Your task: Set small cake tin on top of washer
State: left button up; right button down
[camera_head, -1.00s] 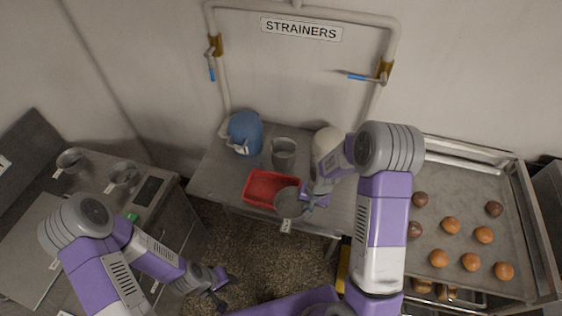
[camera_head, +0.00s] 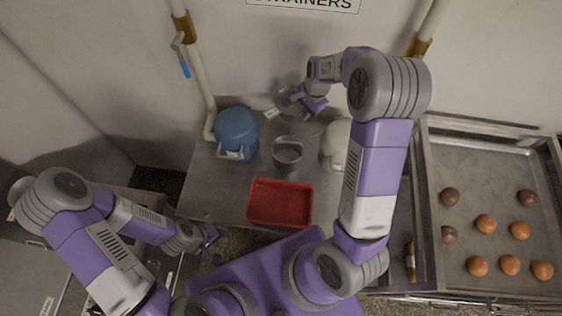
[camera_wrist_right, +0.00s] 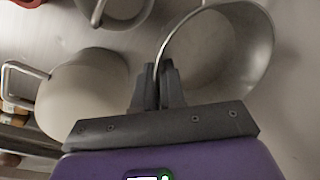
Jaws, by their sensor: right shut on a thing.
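My right gripper (camera_head: 308,103) is shut on the rim of a round grey metal tin (camera_head: 290,101), which I take for the small cake tin. It holds the tin at the back of the steel table, near the wall. A white tag sticks out from the tin. The right wrist view shows the closed fingers (camera_wrist_right: 158,85) over the rim and the tin's smooth, empty inside (camera_wrist_right: 225,65). My left gripper (camera_head: 210,238) hangs at the front left of the table, small and apart from everything. I cannot make out a washer in any view.
On the steel table (camera_head: 205,190) stand a blue jug (camera_head: 237,130), a grey pot (camera_head: 287,152), a white rounded vessel (camera_head: 336,146) and a red tray (camera_head: 281,203). A large tray (camera_head: 480,170) with several buns is at the right. Bare table lies left of the red tray.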

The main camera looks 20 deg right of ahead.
notch_tip(320, 180, down, 15)
jog(key=b, duration=0.5)
jog(key=shift+w+f, duration=0.1)
jog(key=c, duration=1.2)
grip_release()
